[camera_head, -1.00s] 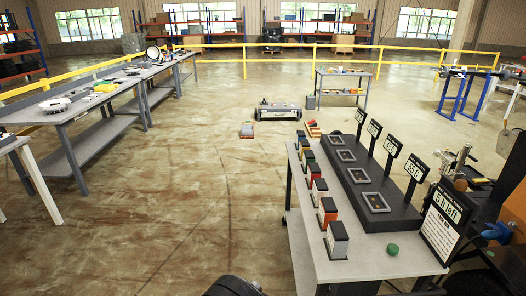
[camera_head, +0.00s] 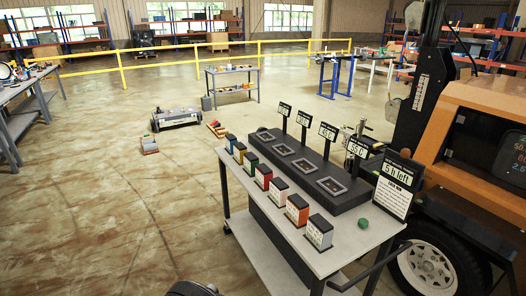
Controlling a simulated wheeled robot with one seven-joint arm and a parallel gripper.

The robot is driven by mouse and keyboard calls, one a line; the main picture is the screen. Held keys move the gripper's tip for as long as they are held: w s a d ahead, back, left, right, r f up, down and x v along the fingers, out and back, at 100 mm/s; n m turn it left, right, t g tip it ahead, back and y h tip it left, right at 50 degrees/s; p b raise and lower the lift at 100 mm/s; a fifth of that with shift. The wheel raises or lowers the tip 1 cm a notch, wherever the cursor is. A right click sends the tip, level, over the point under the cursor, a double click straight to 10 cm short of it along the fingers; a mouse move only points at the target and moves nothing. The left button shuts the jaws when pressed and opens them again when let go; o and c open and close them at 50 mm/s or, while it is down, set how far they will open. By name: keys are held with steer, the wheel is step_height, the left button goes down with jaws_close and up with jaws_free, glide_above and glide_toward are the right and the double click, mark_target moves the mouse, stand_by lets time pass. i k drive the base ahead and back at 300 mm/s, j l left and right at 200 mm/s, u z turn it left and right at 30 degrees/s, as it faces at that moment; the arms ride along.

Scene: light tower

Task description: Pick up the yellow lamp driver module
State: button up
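The yellow module (camera_head: 239,152) stands upright near the far end of a row of coloured modules on the grey table. It is a small block with a dark top, between a blue module (camera_head: 230,141) and a green module (camera_head: 250,162). Its lower part is partly covered by its neighbours. My gripper is not visible; only a dark rounded part of mine shows at the bottom edge, well short of the table.
The grey table (camera_head: 262,246) also holds red (camera_head: 263,177), white (camera_head: 279,191), orange (camera_head: 297,209) and grey (camera_head: 319,232) modules, a black stand (camera_head: 350,201) with signs, and a green knob (camera_head: 363,223). An orange vehicle (camera_head: 480,110) stands right.

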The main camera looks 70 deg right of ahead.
mark_target(239, 148)
steer(key=i+l+z, duration=0.3)
steer(key=i+z, duration=0.6)
steer(key=i, duration=0.25)
steer(key=i+z, duration=0.45)
steer(key=i, duration=0.15)
steer(key=i+l+z, duration=0.15)
steer(key=i+z, duration=0.15)
steer(key=i, duration=0.3)
steer(key=i+z, duration=0.25)
steer(key=i, duration=0.35)
steer(key=i+l, duration=0.2)
